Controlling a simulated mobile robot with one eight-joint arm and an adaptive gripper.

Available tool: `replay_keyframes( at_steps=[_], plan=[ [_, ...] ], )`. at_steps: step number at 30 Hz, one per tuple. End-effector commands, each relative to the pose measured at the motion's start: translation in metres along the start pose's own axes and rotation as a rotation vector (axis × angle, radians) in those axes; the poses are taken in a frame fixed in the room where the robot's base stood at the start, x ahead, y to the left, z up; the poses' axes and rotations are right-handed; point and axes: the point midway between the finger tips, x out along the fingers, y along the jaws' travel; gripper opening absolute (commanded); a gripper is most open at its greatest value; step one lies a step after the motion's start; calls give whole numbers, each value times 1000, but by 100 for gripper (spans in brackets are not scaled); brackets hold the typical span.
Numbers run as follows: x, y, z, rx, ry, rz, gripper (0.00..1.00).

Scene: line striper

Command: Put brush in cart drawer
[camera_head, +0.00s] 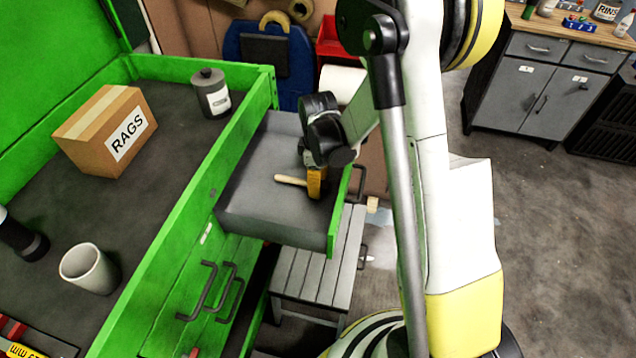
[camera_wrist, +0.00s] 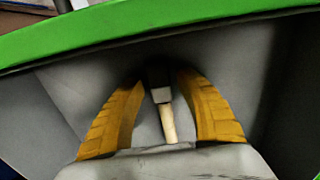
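The cart drawer (camera_head: 262,220) is pulled out from the green cart, grey inside with a green front. The brush lies inside it, its pale wooden handle (camera_head: 290,180) pointing left. In the wrist view the brush (camera_wrist: 167,118) shows a dark head and a light handle. My gripper (camera_head: 317,183) reaches down into the drawer, over the brush head. In the wrist view the yellow fingers of my gripper (camera_wrist: 160,80) stand either side of the head, with narrow gaps visible. The head is mostly hidden in the head view.
On the cart top (camera_head: 185,130) stand a RAGS box (camera_head: 108,130), a grey canister (camera_head: 211,93) and a white cup (camera_head: 90,268). A slatted stool (camera_head: 318,268) stands under the drawer. A grey cabinet (camera_head: 545,85) is at the back right; floor at right is clear.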

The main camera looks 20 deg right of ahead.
Motion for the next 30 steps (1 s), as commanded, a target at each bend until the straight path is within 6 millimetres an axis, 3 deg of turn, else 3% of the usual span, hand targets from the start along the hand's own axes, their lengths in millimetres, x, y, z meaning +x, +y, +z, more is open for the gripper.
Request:
replay_keyframes(
  at_steps=[8, 18, 30],
  plan=[
    [-14, 0, 0, 0, 0, 0, 42],
    [-89, 0, 0, 0, 0, 0, 42],
    [-145, -8, 2, 57, 22, 32, 42]
  ],
)
